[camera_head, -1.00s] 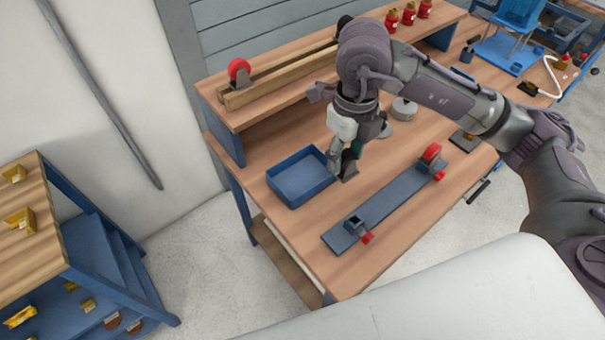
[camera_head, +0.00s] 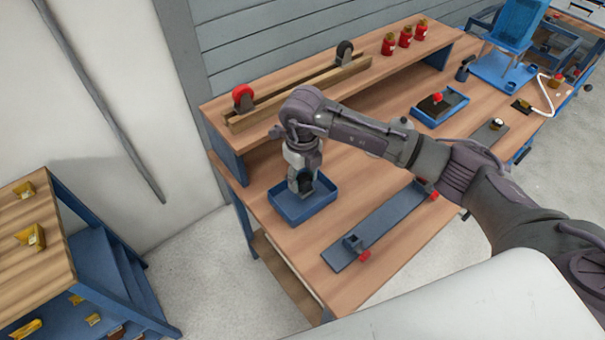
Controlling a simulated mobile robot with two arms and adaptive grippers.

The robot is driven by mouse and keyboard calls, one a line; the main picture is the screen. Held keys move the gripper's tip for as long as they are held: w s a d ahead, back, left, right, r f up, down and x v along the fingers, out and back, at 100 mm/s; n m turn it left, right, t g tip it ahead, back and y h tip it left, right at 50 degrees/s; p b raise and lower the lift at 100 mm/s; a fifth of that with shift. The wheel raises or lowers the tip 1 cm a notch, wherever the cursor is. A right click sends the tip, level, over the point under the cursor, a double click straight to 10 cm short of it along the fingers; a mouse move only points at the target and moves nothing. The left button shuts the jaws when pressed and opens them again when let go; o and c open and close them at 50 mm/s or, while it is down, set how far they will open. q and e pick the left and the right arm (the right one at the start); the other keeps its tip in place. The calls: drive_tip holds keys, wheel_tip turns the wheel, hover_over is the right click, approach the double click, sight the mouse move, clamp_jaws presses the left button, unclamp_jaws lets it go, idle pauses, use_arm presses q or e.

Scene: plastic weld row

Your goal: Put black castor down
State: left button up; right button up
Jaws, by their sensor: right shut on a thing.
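My right gripper (camera_head: 302,190) points down inside the blue tray (camera_head: 318,207) on the workbench. It is shut on the black castor (camera_head: 306,184), a small dark shape between the fingers, mostly hidden by the gripper. I cannot tell whether the castor touches the tray floor. Another black-wheeled castor (camera_head: 345,50) stands on the wooden rails of the raised shelf. My left gripper is not in view.
A red-wheeled castor (camera_head: 243,97) stands on the left end of the wooden rails (camera_head: 300,93). A dark fixture bar (camera_head: 385,218) with red clamp knobs lies right of the tray. A second blue tray (camera_head: 455,106) holds a red-knobbed item. Three red containers (camera_head: 405,38) stand on the shelf.

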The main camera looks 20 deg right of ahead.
drive_tip(key=shift+f, duration=0.3)
drive_tip(key=o, duration=1.2)
drive_tip(key=shift+o, duration=0.2)
drive_tip(key=shift+r, duration=0.3)
drive_tip(key=shift+w+r+b, duration=0.1)
drive_tip(key=shift+r+b, duration=0.2)
drive_tip(key=shift+r, duration=0.05)
wheel_tip(320, 180, up, 10)
drive_tip(key=shift+f+b, duration=0.2)
drive_tip(key=shift+b, duration=0.95)
drive_tip(key=shift+r, duration=0.75)
